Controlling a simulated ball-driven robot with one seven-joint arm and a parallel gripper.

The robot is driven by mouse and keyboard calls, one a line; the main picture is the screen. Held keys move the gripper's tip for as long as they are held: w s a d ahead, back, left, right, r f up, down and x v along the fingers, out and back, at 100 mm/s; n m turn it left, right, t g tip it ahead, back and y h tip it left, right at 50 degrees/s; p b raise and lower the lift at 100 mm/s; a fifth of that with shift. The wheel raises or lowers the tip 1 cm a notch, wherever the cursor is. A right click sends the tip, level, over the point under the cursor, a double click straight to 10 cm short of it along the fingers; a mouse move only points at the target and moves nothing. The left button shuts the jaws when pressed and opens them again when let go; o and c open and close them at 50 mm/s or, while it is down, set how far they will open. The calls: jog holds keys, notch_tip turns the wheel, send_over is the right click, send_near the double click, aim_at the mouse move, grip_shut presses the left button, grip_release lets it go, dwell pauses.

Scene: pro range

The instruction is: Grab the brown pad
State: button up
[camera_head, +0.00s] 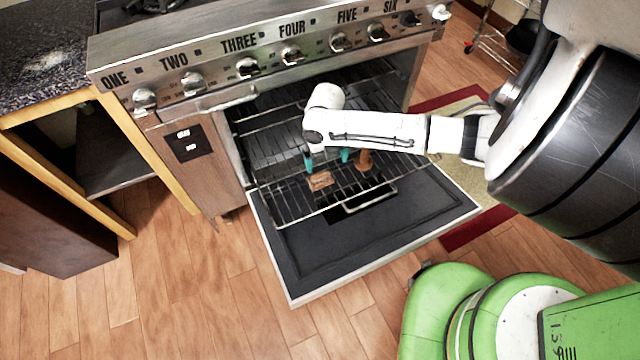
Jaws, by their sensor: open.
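A small brown piece that looks like the brown pad (320,181) lies on the pulled-out oven rack (282,222). My gripper (327,160) reaches into the oven opening from the right, with its two teal fingertips pointing down. The fingertips are apart, just behind and above the brown pad in the picture. I see nothing between them. I cannot tell how high they are above the rack. A second brown object (364,161), narrower and more upright, stands just right of the right fingertip. My white arm hides part of the oven inside.
The oven door (420,222) is folded down below the rack. A dark tray with a metal handle (370,197) is near the rack's front right. The knob panel (215,68) runs above the opening. A wooden-edged counter (150,150) stands left. The wood floor in front is clear.

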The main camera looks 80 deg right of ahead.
aim_at(320, 173)
jog(key=shift+w+d+n, duration=0.4)
jog(key=shift+w, duration=0.3)
jog(key=shift+w+d+f, duration=0.1)
jog(key=shift+w+f, duration=0.1)
jog(key=shift+w, duration=0.05)
notch_tip(320, 173, down, 10)
jog(key=b, duration=0.3)
jog(key=shift+w+d, duration=0.1)
jog(key=shift+c, duration=0.2)
jog(key=c, duration=0.8)
jog(key=shift+c, duration=0.2)
